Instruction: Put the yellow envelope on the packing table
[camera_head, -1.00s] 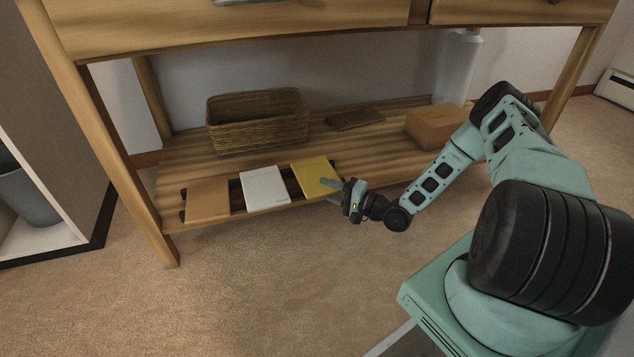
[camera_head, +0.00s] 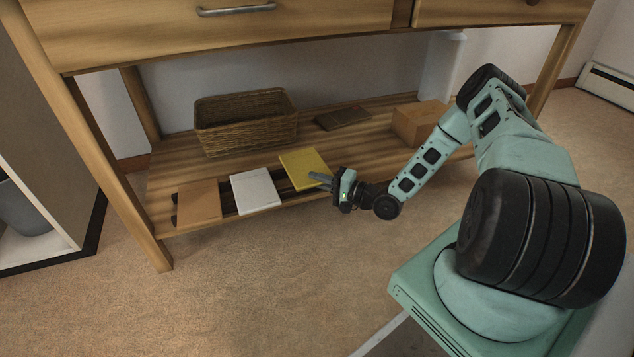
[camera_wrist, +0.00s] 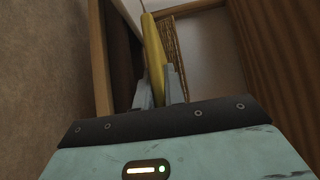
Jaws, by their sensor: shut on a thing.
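The yellow envelope (camera_head: 303,168) is at the front right of the row on the low shelf, slightly tilted and apparently raised a little off its place. My gripper (camera_head: 322,181) is shut on its right edge. In the wrist view the yellow envelope (camera_wrist: 153,58) shows edge-on between the two fingers (camera_wrist: 158,92). The wooden table (camera_head: 230,42) stands above the shelf; its drawer fronts show, but its top surface is out of view.
A white envelope (camera_head: 255,191) and a brown envelope (camera_head: 199,203) lie left of the yellow one. A wicker basket (camera_head: 245,125), a dark flat item (camera_head: 343,117) and a cardboard box (camera_head: 418,122) sit behind on the shelf (camera_head: 180,155). The floor in front is clear.

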